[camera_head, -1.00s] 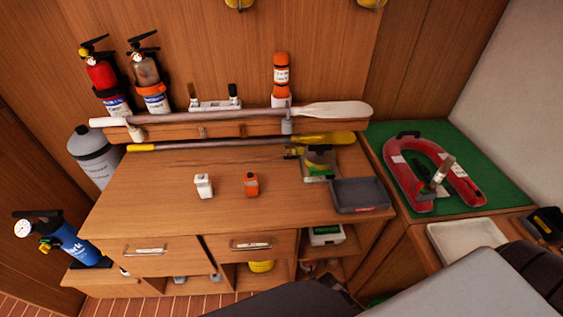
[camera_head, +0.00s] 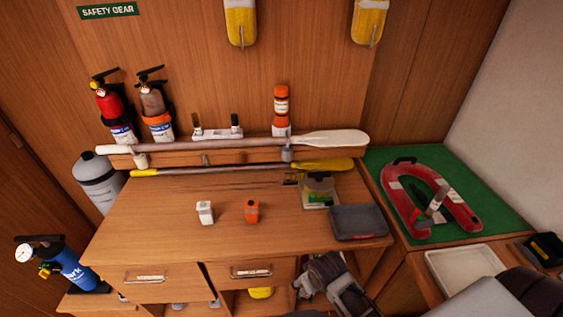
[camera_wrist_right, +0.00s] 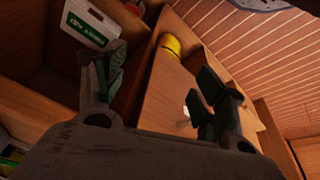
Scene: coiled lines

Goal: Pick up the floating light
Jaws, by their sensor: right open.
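An orange cylinder with a white label band and white base (camera_head: 281,108), which looks like the floating light, stands upright on the back ledge in the head view. My right gripper (camera_head: 312,280) is in front of the desk, below and apart from it, over the open shelves. In the right wrist view the gripper (camera_wrist_right: 157,85) has its two fingers spread, with nothing between them. The cylinder is not in the wrist view. My left gripper is not in view.
A white-bladed paddle (camera_head: 330,138) lies across the ledge in front of the cylinder. A small white box (camera_head: 205,212), an orange item (camera_head: 252,212) and a grey tray (camera_head: 358,222) are on the desk. A red horseshoe buoy (camera_head: 402,210) lies at right.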

